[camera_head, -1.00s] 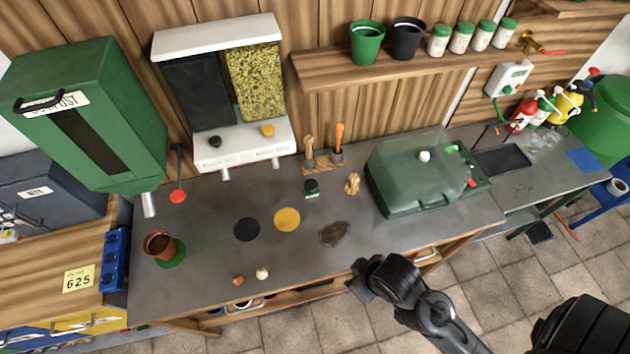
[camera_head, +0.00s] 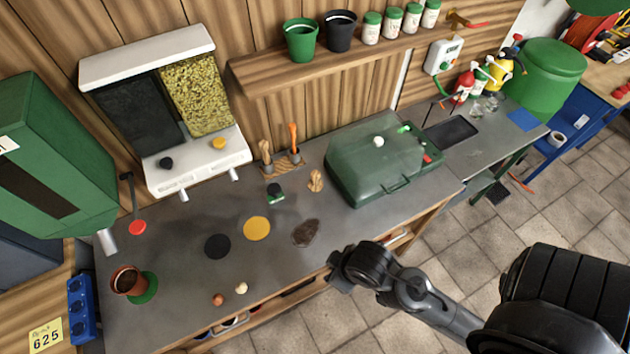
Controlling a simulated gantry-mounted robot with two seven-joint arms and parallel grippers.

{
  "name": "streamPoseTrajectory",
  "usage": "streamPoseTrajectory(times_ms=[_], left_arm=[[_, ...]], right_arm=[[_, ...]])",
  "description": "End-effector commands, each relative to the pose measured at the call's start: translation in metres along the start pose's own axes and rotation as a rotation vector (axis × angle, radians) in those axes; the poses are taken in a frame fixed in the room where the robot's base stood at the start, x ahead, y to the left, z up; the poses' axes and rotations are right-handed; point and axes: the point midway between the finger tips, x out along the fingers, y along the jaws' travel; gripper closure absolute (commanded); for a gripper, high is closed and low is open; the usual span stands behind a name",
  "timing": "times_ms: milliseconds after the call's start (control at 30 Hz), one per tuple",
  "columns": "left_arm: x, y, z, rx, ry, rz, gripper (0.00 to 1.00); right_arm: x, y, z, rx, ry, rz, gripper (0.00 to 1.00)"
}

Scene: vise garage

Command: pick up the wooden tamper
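A wooden holder (camera_head: 283,166) at the back of the grey workbench carries an upright light wooden tool (camera_head: 265,152) and an orange-handled tool (camera_head: 293,138). A small light-brown wooden piece (camera_head: 316,181) stands on the bench to the right of the holder. Either wooden piece could be the tamper; I cannot tell which from this view. My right gripper (camera_head: 338,273) is at the bench's front edge, well apart from both, and nothing shows in it. Its fingers are too small and dark to read. My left gripper is out of view.
A green-lidded box (camera_head: 382,163) stands right of the wooden pieces. A white dispenser (camera_head: 195,165) stands left of them. A small dark jar (camera_head: 275,192), a yellow disc (camera_head: 257,228), a black disc (camera_head: 217,246) and a dark soil patch (camera_head: 306,233) lie in front. A plant pot (camera_head: 128,280) is far left.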

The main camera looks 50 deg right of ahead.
Motion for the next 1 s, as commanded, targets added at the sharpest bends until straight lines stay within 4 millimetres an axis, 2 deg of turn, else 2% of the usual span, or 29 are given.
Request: streamPoseTrajectory(times_ms=[367, 467, 833, 1000], left_arm=[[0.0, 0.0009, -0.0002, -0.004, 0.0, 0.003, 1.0], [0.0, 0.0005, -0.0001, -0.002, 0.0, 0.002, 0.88], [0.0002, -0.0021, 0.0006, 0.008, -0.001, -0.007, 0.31], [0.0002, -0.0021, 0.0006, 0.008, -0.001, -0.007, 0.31]], right_arm=[[-0.0001, -0.0006, -0.0002, 0.003, 0.001, -0.002, 0.57], [-0.0001, -0.0011, -0.0004, 0.005, 0.001, -0.004, 0.57], [-0.0002, -0.0023, -0.0007, 0.009, 0.001, -0.007, 0.57], [-0.0002, -0.0022, -0.0007, 0.009, 0.002, -0.007, 0.57]])
